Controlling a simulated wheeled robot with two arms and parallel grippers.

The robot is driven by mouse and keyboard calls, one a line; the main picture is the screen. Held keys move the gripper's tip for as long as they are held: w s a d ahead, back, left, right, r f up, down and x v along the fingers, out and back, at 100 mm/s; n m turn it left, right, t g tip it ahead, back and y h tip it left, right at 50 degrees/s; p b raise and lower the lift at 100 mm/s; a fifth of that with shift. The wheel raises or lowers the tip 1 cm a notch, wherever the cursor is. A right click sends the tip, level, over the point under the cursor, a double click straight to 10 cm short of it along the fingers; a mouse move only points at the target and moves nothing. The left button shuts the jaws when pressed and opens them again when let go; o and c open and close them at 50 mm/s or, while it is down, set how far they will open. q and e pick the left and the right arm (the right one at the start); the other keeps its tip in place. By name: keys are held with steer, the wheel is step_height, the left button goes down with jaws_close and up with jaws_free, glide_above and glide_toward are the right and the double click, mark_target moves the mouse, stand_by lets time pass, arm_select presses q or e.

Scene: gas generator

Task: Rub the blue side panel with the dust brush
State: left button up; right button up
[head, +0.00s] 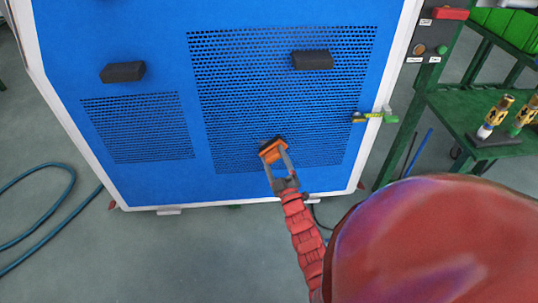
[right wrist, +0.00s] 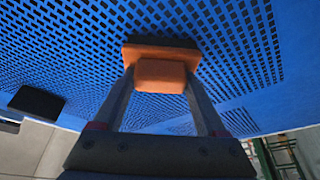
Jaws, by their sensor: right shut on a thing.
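The blue side panel (head: 150,35) with its perforated grilles fills the upper part of the head view. My right gripper (head: 275,160) is shut on the dust brush (head: 270,146), which has an orange body and a dark bristle edge. The brush is at the lower part of the larger grille, bristles toward the panel. In the right wrist view the brush (right wrist: 160,76) sits between the fingertips, against or very close to the blue panel (right wrist: 65,45); contact is not certain. My left gripper is not in view.
Two black handles (head: 123,72) (head: 312,60) stick out from the panel. A yellow-green latch (head: 375,116) is at its right edge. A green shelf (head: 470,125) with yellow-tipped tools stands at right. A blue hose (head: 40,170) lies on the floor at left.

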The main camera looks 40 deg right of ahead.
steer(key=shift+s+d+r+p, duration=0.1)
steer(key=shift+s+d+p, duration=0.2)
steer(key=shift+d, duration=0.3)
steer(key=shift+s+d+p, duration=0.2)
steer(key=shift+s+d, duration=0.05)
steer(key=shift+d, duration=0.3)
steer(key=shift+w+a+b, duration=0.3)
steer(key=shift+w+a, duration=0.05)
steer(key=shift+a, duration=0.2)
steer(key=shift+w+a, duration=0.4)
steer(key=shift+a, duration=0.15)
steer(key=w+a, duration=0.1)
steer(key=w+a+b, duration=0.1)
steer(key=a, duration=0.1)
steer(key=shift+a+b, duration=0.25)
steer(key=shift+b, duration=0.05)
steer(key=s+a, duration=0.3)
steer(key=s, duration=0.2)
steer(key=shift+p, duration=0.4)
